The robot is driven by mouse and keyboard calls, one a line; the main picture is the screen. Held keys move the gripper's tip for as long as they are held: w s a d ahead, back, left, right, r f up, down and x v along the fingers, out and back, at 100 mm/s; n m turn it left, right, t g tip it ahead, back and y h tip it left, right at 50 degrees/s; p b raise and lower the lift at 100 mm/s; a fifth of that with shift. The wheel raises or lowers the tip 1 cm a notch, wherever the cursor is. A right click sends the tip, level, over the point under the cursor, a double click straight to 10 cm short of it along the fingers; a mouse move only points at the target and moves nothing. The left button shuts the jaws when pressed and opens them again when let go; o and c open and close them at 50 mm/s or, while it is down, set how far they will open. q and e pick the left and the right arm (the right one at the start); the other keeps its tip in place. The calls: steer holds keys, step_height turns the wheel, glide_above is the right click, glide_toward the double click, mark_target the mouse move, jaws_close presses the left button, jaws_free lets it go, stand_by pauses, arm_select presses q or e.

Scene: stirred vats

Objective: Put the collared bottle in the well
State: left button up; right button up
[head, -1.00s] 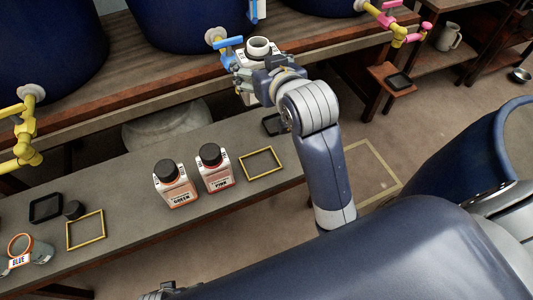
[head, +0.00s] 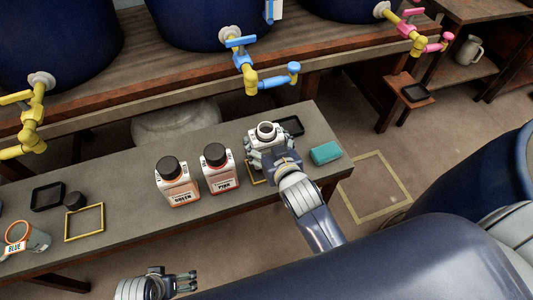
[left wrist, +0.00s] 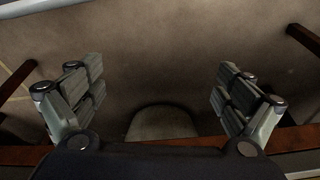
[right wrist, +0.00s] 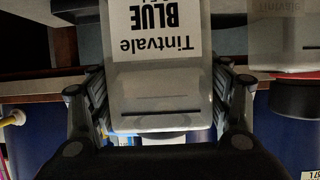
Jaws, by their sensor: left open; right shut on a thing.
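My right gripper (head: 270,157) is shut on a white bottle (head: 266,134) with an open mouth and a thick pale ring at its neck. In the right wrist view the bottle (right wrist: 160,85) fills the space between the fingers, its label reading "Tintvale BLUE" upside down. It is upright over the yellow frame (head: 257,180) at the bench's right part; I cannot tell if it touches the bench. A black square tray (head: 289,126) lies just behind it. My left gripper (head: 185,281) is open and empty near the bottom edge; its fingers also show in the left wrist view (left wrist: 155,95).
Black-capped GREEN (head: 176,185) and PINK (head: 218,171) bottles stand left of the held bottle. A teal block (head: 326,153) lies to its right.

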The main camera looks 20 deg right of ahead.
mark_target(266, 152)
arm_select(q)
steer(key=shift+a+r+b, duration=0.1)
steer(key=shift+r+b, duration=0.55)
steer(key=shift+r, duration=2.1)
arm_select(e)
steer(key=shift+f, duration=2.05)
steer(key=shift+f, duration=0.15)
steer(key=o, duration=1.1)
arm_select(q)
steer(key=shift+r, duration=0.1)
